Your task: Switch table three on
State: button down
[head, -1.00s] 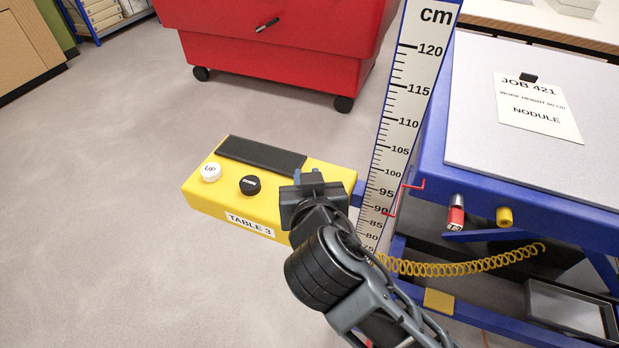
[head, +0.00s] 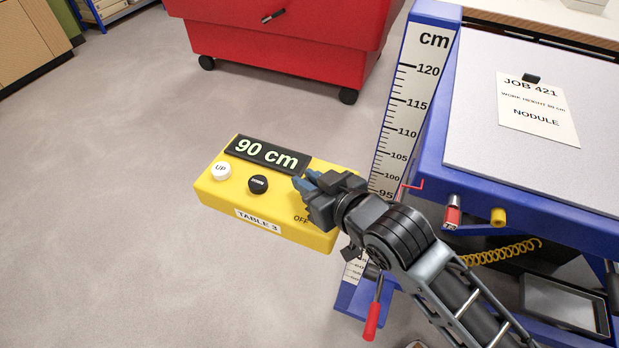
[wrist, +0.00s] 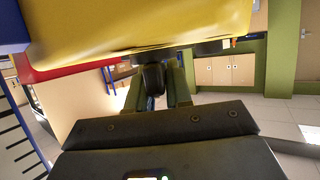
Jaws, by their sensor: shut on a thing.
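The yellow control box (head: 225,198) labelled TABLE 3 has a white UP button (head: 221,169), a black DOWN button (head: 258,184) and a display (head: 267,153) lit with "90 cm". My gripper (head: 307,184) is at the box's right end, where an OFF mark (head: 300,219) shows beside it. In the wrist view, its fingers (wrist: 153,92) are shut on a black switch knob (wrist: 152,76) at the yellow box. In the head view, the gripper hides the knob and any ON mark. The blue table (head: 425,182) with a grey top stands to the right.
A tall cm scale (head: 405,100) stands between box and table. A job card (head: 538,112) lies on the tabletop. A red cabinet on wheels (head: 290,45) is behind. A yellow coiled hose (head: 500,252) and a grey tray (head: 565,303) are at lower right. The floor at left is clear.

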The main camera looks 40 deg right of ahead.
dwell(0.4)
jog(key=c, duration=1.1)
grip_release()
jog(key=b+v, duration=0.1)
jog(key=v, duration=0.5)
jog(key=shift+s, duration=0.25)
jog(key=shift+s+r, duration=0.35)
jog(key=shift+s, duration=0.2)
jog(key=shift+t, duration=0.6)
jog(key=f+v, duration=0.1)
jog(key=v, duration=0.7)
jog(key=a+f+v, duration=0.1)
jog(key=v, duration=0.7)
jog(key=s+f+v, duration=0.1)
jog(key=f+v, duration=0.1)
jog(key=v, duration=0.6)
jog(key=shift+s+a+f, duration=0.15)
jog(key=shift+a, duration=0.25)
